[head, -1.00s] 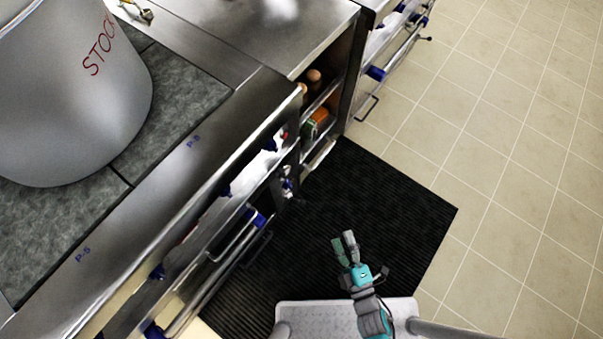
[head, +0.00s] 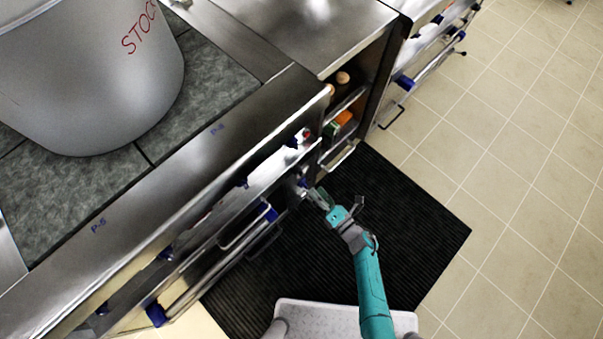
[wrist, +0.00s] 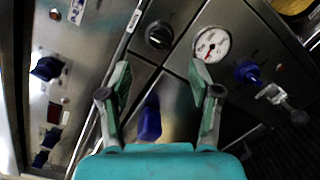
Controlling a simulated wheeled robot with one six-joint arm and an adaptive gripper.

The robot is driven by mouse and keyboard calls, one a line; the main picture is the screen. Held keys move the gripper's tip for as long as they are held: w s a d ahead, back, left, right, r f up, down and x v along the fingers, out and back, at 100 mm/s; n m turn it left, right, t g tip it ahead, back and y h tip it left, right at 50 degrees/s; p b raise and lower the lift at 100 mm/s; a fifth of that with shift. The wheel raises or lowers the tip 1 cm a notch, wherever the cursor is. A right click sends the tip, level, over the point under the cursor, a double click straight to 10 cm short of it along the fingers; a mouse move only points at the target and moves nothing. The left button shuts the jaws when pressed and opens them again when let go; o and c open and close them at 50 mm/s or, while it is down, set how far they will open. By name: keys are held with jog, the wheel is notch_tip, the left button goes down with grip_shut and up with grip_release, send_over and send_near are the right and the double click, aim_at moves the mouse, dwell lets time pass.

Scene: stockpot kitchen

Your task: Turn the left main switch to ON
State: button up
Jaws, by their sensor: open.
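My gripper (wrist: 161,82) is open and empty, its two fingers apart in front of the metal front panel. In the head view my gripper (head: 321,198) is close to the stove front. In the wrist view a black rotary knob (wrist: 158,35) on a dark round plate sits beyond the fingertips, left of a white dial gauge (wrist: 212,45). A blue handle (wrist: 150,122) shows between the fingers. I cannot read a label that tells which control is the left main switch, nor its ON mark.
In the wrist view, blue knobs (wrist: 45,68) sit on the left panel and a blue valve handle (wrist: 247,73) on the right. In the head view a large stockpot (head: 90,70) stands on the cooktop. Drawer-style handles (head: 340,156) stick out.

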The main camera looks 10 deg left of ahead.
aim_at(302, 175)
jog(key=x, duration=0.9)
jog(key=shift+a, duration=0.1)
jog(key=c, duration=1.1)
